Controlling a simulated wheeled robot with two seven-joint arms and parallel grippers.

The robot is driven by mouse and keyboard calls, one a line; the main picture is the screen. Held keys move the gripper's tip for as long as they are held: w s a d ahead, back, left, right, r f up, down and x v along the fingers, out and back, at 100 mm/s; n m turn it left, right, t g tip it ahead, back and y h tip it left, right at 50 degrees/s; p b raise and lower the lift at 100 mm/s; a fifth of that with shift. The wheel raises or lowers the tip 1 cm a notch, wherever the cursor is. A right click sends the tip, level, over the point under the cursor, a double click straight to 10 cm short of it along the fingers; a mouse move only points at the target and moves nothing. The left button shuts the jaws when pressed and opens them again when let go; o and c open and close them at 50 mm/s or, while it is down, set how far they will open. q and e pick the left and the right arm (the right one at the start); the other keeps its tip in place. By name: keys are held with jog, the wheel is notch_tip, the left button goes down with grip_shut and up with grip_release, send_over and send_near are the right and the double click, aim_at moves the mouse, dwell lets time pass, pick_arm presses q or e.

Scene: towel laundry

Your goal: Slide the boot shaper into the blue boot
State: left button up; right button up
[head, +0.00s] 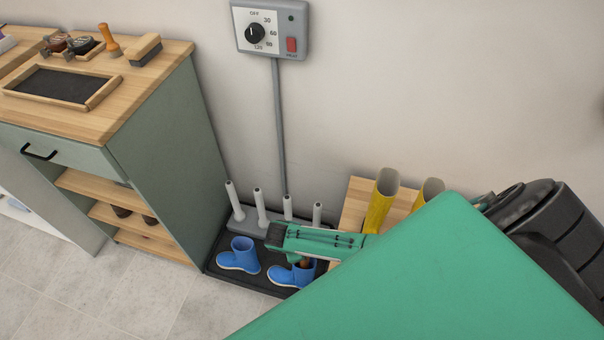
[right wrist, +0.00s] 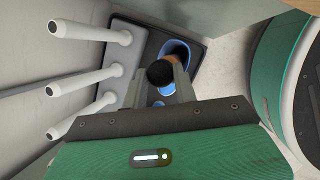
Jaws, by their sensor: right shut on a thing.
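Two blue boots stand on a black tray (head: 214,265); the left one (head: 239,256) is clear of my arm. The right blue boot (head: 284,276) is partly covered by my right gripper (head: 301,259). That gripper is shut on the boot shaper (head: 305,263), a brown piece at the right boot's opening. In the right wrist view the shaper's dark round end (right wrist: 160,73) is between the fingers, with the blue boot's rim (right wrist: 176,47) behind it. How deep the shaper sits is hidden. My left gripper is not in view.
A grey rack with several upright pegs (head: 260,208) stands behind the boots. Yellow boots (head: 382,203) stand on a wooden board at right. A green cabinet (head: 165,150) is at left, and a wall control box (head: 270,30) hangs above.

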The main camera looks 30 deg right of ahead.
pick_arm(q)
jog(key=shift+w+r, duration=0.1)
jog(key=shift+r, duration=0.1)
pick_arm(e)
jog(key=shift+f, duration=0.1)
jog(key=o, duration=1.1)
jog(key=shift+a+r, duration=0.1)
jog(key=shift+r, duration=0.1)
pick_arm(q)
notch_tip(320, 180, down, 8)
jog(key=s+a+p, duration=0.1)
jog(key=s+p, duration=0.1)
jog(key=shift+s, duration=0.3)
pick_arm(e)
jog(key=v, duration=1.3)
jog(key=shift+a+r, duration=0.1)
jog(key=shift+r, duration=0.05)
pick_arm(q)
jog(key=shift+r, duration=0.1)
